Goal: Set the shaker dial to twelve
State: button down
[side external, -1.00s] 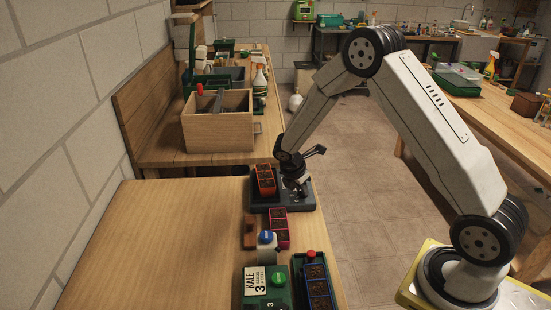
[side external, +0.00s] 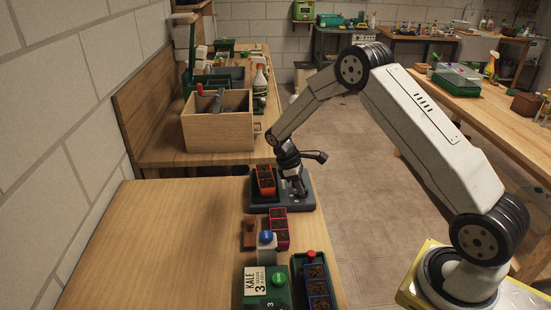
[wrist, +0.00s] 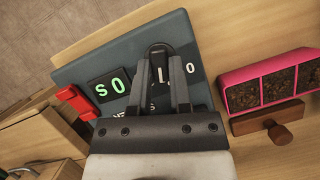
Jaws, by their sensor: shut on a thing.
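The shaker (side external: 302,205) is a dark grey unit on the bench, with an orange seedling tray (side external: 265,181) on it in the side view. In the wrist view, the shaker's slate top (wrist: 75,76) carries a black display (wrist: 110,84) with green characters that look like "S0" from this angle. The dark dial (wrist: 159,49) is beside it, with white figures partly hidden by the fingers. My gripper (wrist: 160,58) is shut on the dial, one finger each side. The side view also shows my gripper (side external: 300,188) low over the shaker's right part. The dial's pointer cannot be read.
A crimson seedling tray (side external: 280,231) and a brown wooden block with a knob (side external: 249,233) lie close to the shaker. A white bottle with a blue cap (side external: 267,249) and a blue tray (side external: 318,288) are nearer. A wooden box (side external: 219,131) stands behind.

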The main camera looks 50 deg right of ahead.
aim_at(294, 189)
jog(key=m+y, duration=0.1)
jog(key=m, duration=0.3)
jog(key=m+y, duration=0.1)
jog(key=m, duration=0.1)
jog(key=shift+d+m+g+y, duration=0.25)
jog(key=shift+m+g+y, duration=0.05)
jog(key=shift+m, duration=0.1)
jog(key=c, duration=0.6)
grip_release()
jog(key=shift+o, duration=0.2)
jog(key=shift+w+r, duration=0.1)
jog(key=v, duration=0.7)
jog(key=shift+r, duration=0.3)
jog(key=shift+w, duration=0.1)
